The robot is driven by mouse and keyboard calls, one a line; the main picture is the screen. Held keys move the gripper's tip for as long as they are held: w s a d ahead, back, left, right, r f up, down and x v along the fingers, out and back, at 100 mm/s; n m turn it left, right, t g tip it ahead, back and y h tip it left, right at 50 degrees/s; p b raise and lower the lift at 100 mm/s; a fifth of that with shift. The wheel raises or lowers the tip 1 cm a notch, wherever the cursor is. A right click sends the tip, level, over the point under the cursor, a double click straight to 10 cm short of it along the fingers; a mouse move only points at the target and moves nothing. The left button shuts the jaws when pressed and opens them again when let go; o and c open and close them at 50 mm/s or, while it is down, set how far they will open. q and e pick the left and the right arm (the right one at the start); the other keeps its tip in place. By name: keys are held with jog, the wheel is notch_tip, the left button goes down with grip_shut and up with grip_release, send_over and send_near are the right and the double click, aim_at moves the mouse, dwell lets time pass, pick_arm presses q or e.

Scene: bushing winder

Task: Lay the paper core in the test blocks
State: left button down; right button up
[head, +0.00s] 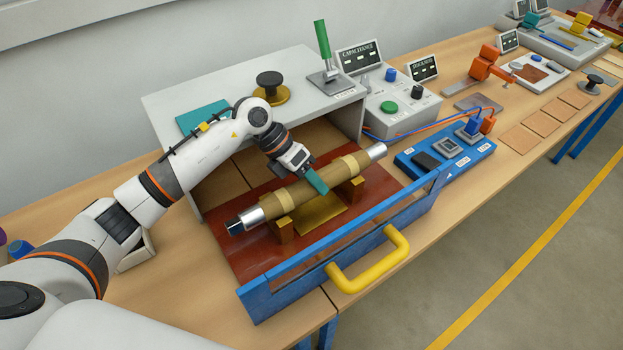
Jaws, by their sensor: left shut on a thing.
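The paper core (310,188) is a tan wrapped roll with silver metal ends, one at the lower left and one at the upper right. It lies level along the line of the two brass test blocks, the near-left block (284,231) and the far-right block (357,190). The core is over both blocks; I cannot tell whether it rests on them or is slightly above. My left gripper (318,184), with a teal finger showing, is shut on the core near its middle and hides a little of it. My right gripper is not in view.
A brass plate (322,214) lies between the blocks on a dark red base (245,262). A grey housing (190,95) stands behind. A blue-framed guard with a yellow handle (372,264) runs along the front. A blue switch box (440,158) and grey meter box (402,108) stand right.

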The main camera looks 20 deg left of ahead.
pick_arm(q)
jog(key=c, duration=0.7)
grip_release()
jog(key=shift+o, duration=0.2)
jog(key=shift+f, duration=0.2)
notch_tip(320, 180, up, 10)
jog(key=p, duration=0.5)
jog(key=shift+f+p, duration=0.1)
jog(key=shift+p, duration=0.25)
jog(key=shift+r, duration=0.3)
